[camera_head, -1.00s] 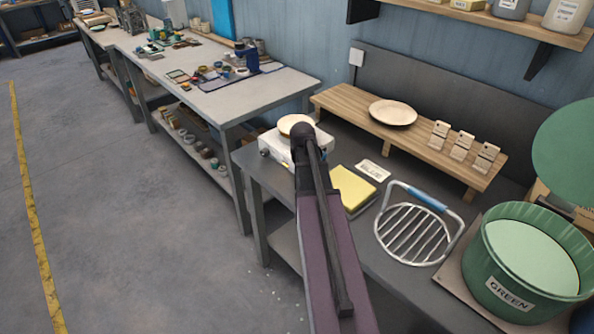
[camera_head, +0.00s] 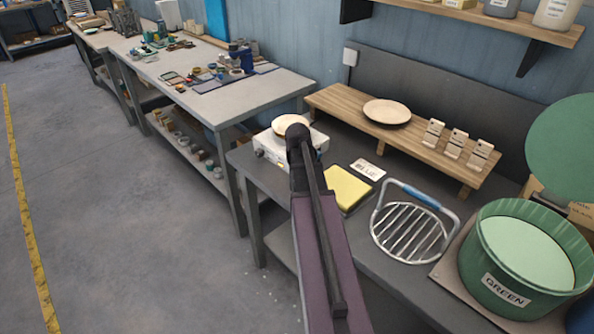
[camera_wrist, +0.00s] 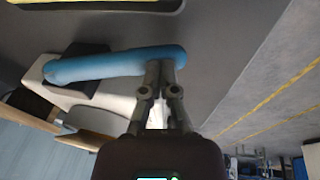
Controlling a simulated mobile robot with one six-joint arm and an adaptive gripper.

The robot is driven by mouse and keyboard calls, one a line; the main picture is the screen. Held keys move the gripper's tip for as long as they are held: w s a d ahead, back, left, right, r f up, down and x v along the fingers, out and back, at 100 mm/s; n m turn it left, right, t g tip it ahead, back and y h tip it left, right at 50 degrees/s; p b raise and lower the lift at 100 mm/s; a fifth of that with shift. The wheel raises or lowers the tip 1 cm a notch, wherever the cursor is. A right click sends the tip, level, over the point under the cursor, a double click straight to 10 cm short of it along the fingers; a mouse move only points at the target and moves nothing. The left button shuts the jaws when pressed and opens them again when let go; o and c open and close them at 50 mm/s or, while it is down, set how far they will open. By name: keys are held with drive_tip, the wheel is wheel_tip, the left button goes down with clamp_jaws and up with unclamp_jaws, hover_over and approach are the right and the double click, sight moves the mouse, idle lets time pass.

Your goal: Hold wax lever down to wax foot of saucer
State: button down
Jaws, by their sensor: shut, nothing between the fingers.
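A white wax unit (camera_head: 268,147) stands at the far left end of the dark bench in the head view. A pale round saucer (camera_head: 287,121) shows on top of it, partly hidden by my arm. In the wrist view a thick blue lever bar (camera_wrist: 105,67) lies across the white unit. My gripper (camera_wrist: 167,70) is shut, with its fingertips at the right part of the blue bar. They overlap the bar in the picture; I cannot tell whether they press on it. My arm hides the fingers in the head view.
A second pale dish (camera_head: 387,112) and several small labelled stands (camera_head: 455,143) are on a wooden riser (camera_head: 350,107). A yellow sponge-like block (camera_head: 346,188), a wire rack (camera_head: 408,234) with a blue grip and a green glaze bucket (camera_head: 520,270) line the bench to the right.

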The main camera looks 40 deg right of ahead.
drive_tip(key=a+p+v, duration=0.1)
drive_tip(key=p+v, duration=1.2)
drive_tip(key=v, duration=0.1)
drive_tip(key=shift+f, duration=0.15)
idle(0.4)
drive_tip(key=shift+a, duration=0.2)
idle(0.4)
drive_tip(key=s+a+g+y, duration=0.1)
drive_tip(key=s+a, duration=0.1)
drive_tip(key=a, duration=1.4)
drive_tip(key=s+a+m+g+y, duration=0.1)
drive_tip(key=s+a, duration=0.1)
drive_tip(key=a, duration=1.4)
drive_tip(key=shift+a+f, duration=0.3)
drive_tip(key=shift+f, duration=0.1)
